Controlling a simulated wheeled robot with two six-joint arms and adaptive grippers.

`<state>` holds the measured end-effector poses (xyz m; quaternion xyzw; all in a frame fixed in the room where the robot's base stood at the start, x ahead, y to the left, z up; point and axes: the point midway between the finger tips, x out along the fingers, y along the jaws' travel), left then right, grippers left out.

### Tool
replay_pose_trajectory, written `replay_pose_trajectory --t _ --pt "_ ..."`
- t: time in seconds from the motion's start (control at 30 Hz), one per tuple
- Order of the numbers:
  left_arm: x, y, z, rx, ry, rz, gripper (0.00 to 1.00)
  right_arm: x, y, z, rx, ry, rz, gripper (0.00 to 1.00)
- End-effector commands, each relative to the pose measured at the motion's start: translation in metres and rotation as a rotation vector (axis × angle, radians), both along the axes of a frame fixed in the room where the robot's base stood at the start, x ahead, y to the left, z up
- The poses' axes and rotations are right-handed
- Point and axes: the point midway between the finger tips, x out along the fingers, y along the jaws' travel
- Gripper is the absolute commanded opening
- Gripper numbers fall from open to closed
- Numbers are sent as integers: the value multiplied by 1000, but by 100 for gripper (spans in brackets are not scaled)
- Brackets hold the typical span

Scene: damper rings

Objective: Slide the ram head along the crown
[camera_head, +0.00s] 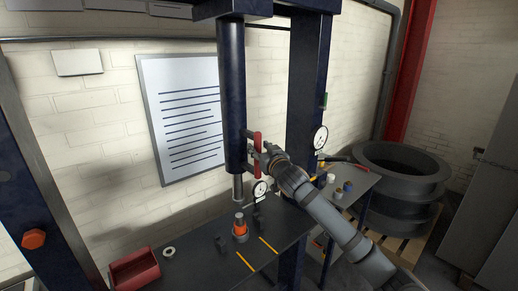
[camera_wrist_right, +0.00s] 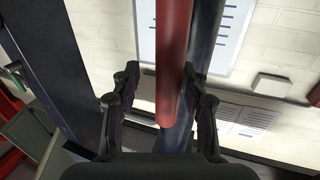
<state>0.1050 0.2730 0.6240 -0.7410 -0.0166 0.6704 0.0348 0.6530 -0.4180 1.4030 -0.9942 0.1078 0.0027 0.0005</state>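The ram head (camera_head: 232,95) is a dark blue vertical cylinder hanging from the crown (camera_head: 262,6), with a thin grey rod (camera_head: 238,187) at its lower end. A red upright handle (camera_head: 257,142) is on its right side. In the right wrist view, the red handle (camera_wrist_right: 173,65) stands between my fingers, with the dark cylinder (camera_wrist_right: 207,35) behind it. My right gripper (camera_head: 258,157) is at the handle; in the right wrist view, its fingers (camera_wrist_right: 161,80) are apart, with a visible gap on the left side of the handle. My left gripper is out of view.
Below is a dark bench (camera_head: 190,262) with an orange-based part (camera_head: 240,229), a metal ring (camera_head: 169,252) and a red bin (camera_head: 134,271). A dark press column (camera_head: 305,90) stands right of the ram. Large dark rings (camera_head: 400,180) are stacked on a pallet at right.

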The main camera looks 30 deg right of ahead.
Motion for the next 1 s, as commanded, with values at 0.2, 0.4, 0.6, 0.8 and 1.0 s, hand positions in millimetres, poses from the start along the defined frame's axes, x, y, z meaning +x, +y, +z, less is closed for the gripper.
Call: replay_pose_trajectory --t 0.2,0.4,0.6,0.8,1.0 --pt "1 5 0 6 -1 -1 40 0 1 2 1 -4 3 47" --pt "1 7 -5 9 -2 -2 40 -5 2 1 -1 -6 4 47" --pt "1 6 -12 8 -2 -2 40 -13 4 1 -1 -6 4 47" --pt "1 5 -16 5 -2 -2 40 -19 6 1 0 -5 5 47" --pt "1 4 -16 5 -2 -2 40 -20 6 2 2 -6 5 47"
